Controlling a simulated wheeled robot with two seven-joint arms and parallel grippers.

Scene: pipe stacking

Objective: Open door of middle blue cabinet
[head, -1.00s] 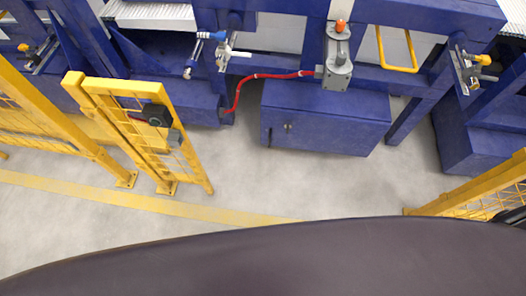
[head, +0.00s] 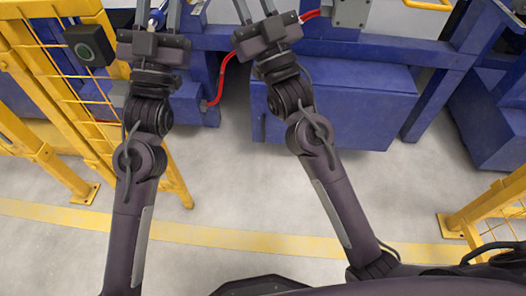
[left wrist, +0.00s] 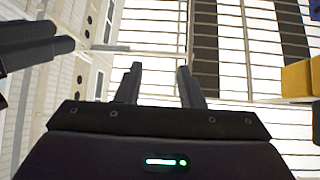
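The middle blue cabinet (head: 365,112) stands on the floor beyond my right arm in the head view. No door gap shows on its visible front.
A yellow fence gate (head: 62,95) with a black box (head: 90,45) stands close to my left arm. A red hose (head: 218,78) runs between the grippers. A grey box (head: 351,12) is at the top.

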